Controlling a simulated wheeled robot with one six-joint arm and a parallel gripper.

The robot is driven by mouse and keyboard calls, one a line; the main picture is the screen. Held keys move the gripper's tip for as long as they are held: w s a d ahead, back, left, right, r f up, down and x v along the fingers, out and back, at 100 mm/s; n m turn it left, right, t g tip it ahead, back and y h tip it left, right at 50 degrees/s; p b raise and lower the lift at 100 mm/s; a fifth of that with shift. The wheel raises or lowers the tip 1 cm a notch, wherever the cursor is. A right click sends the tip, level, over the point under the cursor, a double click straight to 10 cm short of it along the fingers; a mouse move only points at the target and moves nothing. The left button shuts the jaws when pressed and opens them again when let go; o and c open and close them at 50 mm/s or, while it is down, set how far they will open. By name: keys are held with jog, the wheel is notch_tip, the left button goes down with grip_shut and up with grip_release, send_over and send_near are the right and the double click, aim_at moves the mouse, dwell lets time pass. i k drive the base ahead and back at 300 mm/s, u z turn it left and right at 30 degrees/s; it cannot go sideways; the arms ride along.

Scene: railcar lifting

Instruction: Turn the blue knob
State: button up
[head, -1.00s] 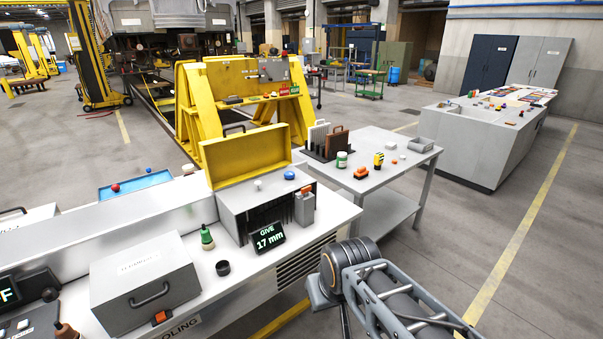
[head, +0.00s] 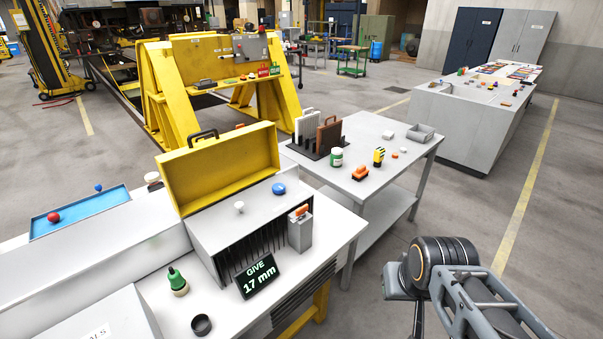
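The blue knob (head: 279,188) sits on the top of a grey slotted box (head: 220,226) on the white bench, right of a white knob (head: 239,207). The box has an open yellow lid (head: 222,172) standing behind the knobs. A blue ball (head: 98,188) in the blue tray is a separate small blue thing. My arm shows at the lower right, apart from the bench. I cannot make out my gripper's fingers in this view.
A green bottle (head: 177,282) and a black ring (head: 201,325) are on the bench. A grey table (head: 397,168) stands behind right. Floor at right is clear.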

aim_at(278, 187)
jog(key=u, duration=0.3)
jog(key=i, duration=0.9)
jog(key=u, duration=0.65)
